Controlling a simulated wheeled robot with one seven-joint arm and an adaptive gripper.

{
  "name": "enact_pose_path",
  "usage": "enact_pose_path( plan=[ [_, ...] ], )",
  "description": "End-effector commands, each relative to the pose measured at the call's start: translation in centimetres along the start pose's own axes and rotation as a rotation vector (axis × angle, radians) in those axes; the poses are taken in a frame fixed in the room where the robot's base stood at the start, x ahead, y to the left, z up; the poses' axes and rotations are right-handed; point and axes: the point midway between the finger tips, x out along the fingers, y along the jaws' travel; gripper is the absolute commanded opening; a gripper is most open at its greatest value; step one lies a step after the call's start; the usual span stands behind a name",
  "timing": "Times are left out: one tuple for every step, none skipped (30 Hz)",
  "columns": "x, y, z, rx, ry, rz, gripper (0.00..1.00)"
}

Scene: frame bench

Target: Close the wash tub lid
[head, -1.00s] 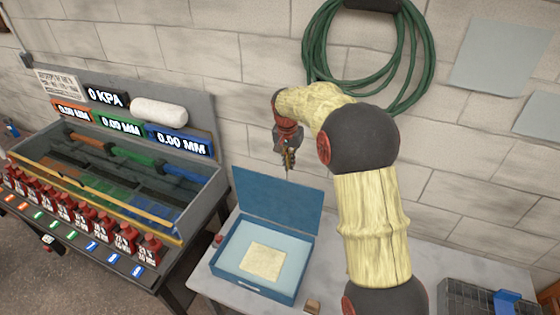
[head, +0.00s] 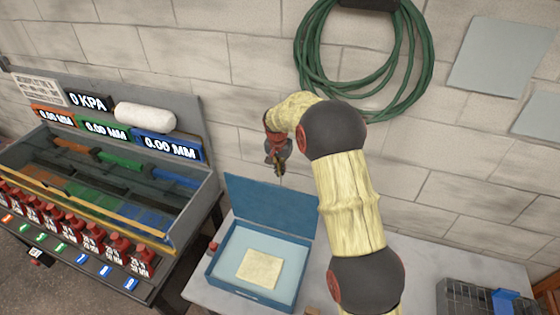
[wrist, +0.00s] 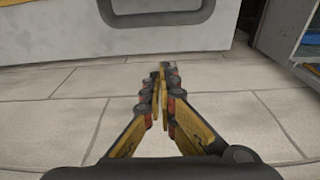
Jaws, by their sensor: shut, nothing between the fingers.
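The wash tub appears to be the shallow blue box (head: 268,297) on the pale table, with a light blue inside and a tan square patch in it. Its blue lid (head: 270,208) is open and stands up at the back edge, leaning slightly back. My gripper (head: 279,172) is above the lid's upper edge, pointing down, and looks apart from it. Whether it is in front of or behind the lid, I cannot tell. In the wrist view my gripper (wrist: 164,70) is shut and empty, its fingertips together. The tub is not clearly seen there.
The pale table (head: 200,288) carries a small red object (head: 213,247) left of the tub and a dark wire rack (head: 470,298) at right. A bench with red bottles (head: 95,240) and displays stands left. A green hose (head: 310,60) hangs on the block wall behind.

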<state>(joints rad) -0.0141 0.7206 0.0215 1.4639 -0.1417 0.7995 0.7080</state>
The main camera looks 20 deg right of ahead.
Motion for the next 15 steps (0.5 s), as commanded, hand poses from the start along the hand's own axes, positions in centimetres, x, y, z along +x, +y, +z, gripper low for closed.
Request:
enact_pose_path(
  plan=[
    [-0.1, -0.1, 0.5, -0.002, 0.0, 0.0, 0.0],
    [-0.4, -0.1, 1.0, -0.002, 0.001, -0.001, 0.0],
    [-0.7, 0.0, 1.6, -0.001, 0.001, -0.001, 0.0],
    [-0.8, 0.0, 1.9, -0.001, 0.001, 0.0, 0.0],
    [-0.9, 0.0, 2.3, -0.001, 0.0, 0.0, 0.0],
    [-1.0, 0.0, 2.7, -0.002, 0.001, 0.0, 0.0],
    [-1.0, 0.0, 2.9, -0.002, 0.001, 0.0, 0.0],
    [-1.1, 0.0, 3.1, -0.002, 0.001, 0.0, 0.0],
    [-1.2, 0.0, 3.4, -0.001, 0.001, 0.0, 0.0],
    [-1.2, 0.0, 3.5, 0.0, 0.001, 0.0, 0.0],
    [-1.2, 0.0, 3.6, 0.0, 0.001, 0.0, 0.0],
    [-1.2, 0.0, 3.7, 0.0, 0.0, 0.0, 0.0],
    [-1.2, 0.0, 3.8, 0.0, 0.0, 0.0, 0.0],
    [-1.2, 0.1, 3.8, 0.0, 0.0, 0.001, 0.0],
    [-1.2, 0.1, 3.8, 0.0, 0.0, 0.0, 0.0]
  ],
)
